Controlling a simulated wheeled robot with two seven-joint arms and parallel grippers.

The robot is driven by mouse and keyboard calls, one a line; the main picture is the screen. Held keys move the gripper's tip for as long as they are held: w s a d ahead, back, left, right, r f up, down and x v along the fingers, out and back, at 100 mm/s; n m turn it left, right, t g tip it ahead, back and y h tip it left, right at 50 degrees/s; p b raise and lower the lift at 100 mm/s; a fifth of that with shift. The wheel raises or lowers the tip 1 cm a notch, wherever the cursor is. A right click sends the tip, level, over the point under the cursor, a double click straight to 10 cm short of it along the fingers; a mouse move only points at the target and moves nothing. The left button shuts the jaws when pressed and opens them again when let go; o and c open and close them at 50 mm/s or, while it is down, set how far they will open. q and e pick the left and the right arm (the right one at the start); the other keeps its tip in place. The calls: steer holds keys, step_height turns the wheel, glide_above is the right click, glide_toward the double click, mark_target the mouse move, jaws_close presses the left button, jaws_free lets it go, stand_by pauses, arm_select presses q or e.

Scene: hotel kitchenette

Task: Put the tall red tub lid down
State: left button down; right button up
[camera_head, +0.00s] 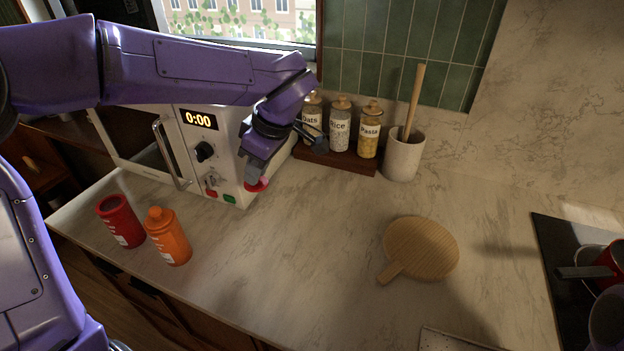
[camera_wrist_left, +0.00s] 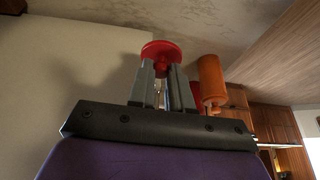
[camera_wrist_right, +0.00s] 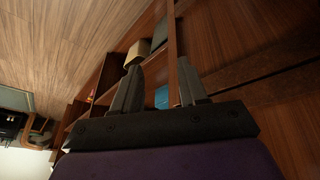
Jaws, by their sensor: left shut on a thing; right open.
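The round red lid (camera_head: 257,186) is held in the fingertips of my left gripper (camera_head: 257,176), low over the counter by the microwave's right front corner. I cannot tell whether it touches the counter. The lid also shows between the fingertips in the left wrist view (camera_wrist_left: 160,48). The tall red tub (camera_head: 121,222) stands upright without a lid at the left of the counter, apart from the lid. My right gripper (camera_wrist_right: 160,82) shows only in its own wrist view, open and empty.
An orange tub (camera_head: 168,238) stands beside the red tub. The microwave (camera_head: 222,160) is just left of the held lid. Labelled jars on a dark wooden stand (camera_head: 335,157) and a utensil crock (camera_head: 403,157) are behind. A wooden board (camera_head: 420,249) lies right; the counter's middle is clear.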

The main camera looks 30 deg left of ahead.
arm_select(q)
steer(key=shift+w, duration=0.25)
steer(key=shift+w+d+f+p, duration=0.15)
steer(key=shift+w+p, duration=0.1)
steer(key=shift+p, duration=0.05)
steer(key=w+f+p, duration=0.1)
steer(key=w+f, duration=0.1)
steer(key=w, duration=0.1)
steer(key=w+d+f+p, duration=0.1)
steer(key=w+f, duration=0.2)
steer(key=w, duration=0.1)
steer(key=w+d+f+p, duration=0.1)
steer(key=w+f, duration=0.2)
steer(key=w, duration=0.1)
steer(key=shift+f, duration=0.1)
steer(key=shift+w+d+f, duration=0.1)
steer(key=shift+w+f, duration=0.05)
steer(key=shift+f, duration=0.2)
steer(key=f, duration=0.3)
steer(key=shift+w+f+p, duration=0.2)
steer(key=shift+p, duration=0.1)
steer(key=shift+s, duration=0.1)
